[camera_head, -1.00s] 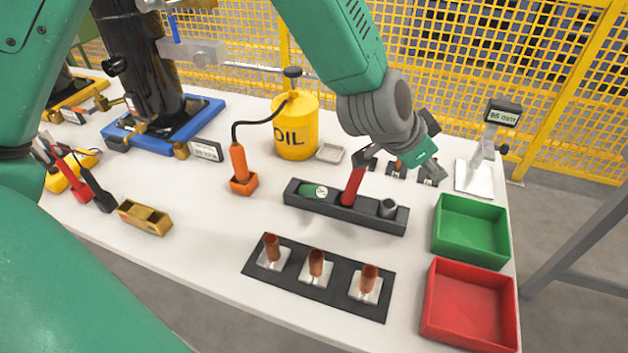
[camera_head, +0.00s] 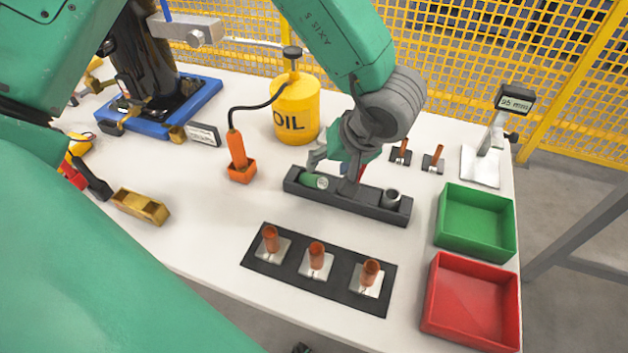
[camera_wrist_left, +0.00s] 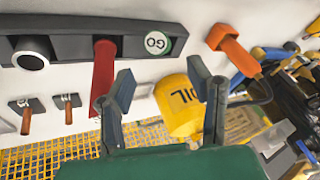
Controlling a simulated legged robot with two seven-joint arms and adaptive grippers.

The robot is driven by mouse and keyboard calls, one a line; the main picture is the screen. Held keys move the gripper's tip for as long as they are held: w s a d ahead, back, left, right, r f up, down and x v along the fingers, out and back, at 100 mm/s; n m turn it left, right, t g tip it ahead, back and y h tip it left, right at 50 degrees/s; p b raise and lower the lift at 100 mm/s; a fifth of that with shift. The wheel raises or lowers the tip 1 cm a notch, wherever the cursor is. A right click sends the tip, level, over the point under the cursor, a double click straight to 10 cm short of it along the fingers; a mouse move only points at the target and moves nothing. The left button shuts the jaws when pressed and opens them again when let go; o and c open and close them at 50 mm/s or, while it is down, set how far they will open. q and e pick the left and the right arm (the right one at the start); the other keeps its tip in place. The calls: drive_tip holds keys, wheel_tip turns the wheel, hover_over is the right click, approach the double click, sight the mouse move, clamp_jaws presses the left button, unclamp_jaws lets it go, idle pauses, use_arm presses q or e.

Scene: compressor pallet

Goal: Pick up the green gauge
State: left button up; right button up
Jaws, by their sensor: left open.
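The green gauge (camera_head: 314,181) lies in the left end of a long dark tray (camera_head: 377,211) on the white table. Its round end, marked GO (camera_wrist_left: 157,43), faces the camera in the left wrist view. My left gripper (camera_head: 335,172) is open and empty, above the tray and close to the gauge. In the left wrist view, its two fingers (camera_wrist_left: 160,85) are spread apart, with the gauge beyond them and no contact visible. A red handle (camera_wrist_left: 103,75) in the tray is just left of the fingers; in the head view the gripper mostly hides it.
A grey ring (camera_head: 392,197) sits in the tray's right end. A yellow oil can (camera_head: 296,112) and an orange tool (camera_head: 238,155) stand nearby. A black plate (camera_head: 337,288) with copper pegs is in front. Green (camera_head: 476,220) and red (camera_head: 470,301) bins stand right.

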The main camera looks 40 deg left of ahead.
sight(314, 182)
use_arm(q)
drive_tip(key=x, duration=0.4)
drive_tip(key=shift+a+f+b, duration=0.1)
drive_tip(key=shift+b, duration=0.2)
drive_tip(key=shift+a+f, duration=0.25)
drive_tip(key=shift+f, duration=0.05)
drive_tip(key=x, duration=0.1)
drive_tip(key=b+x, duration=0.1)
drive_tip(key=x, duration=0.2)
drive_tip(key=shift+d+f+b, duration=0.1)
drive_tip(key=shift+f+b, duration=0.2)
drive_tip(key=shift+f, duration=0.1)
clamp_jaws()
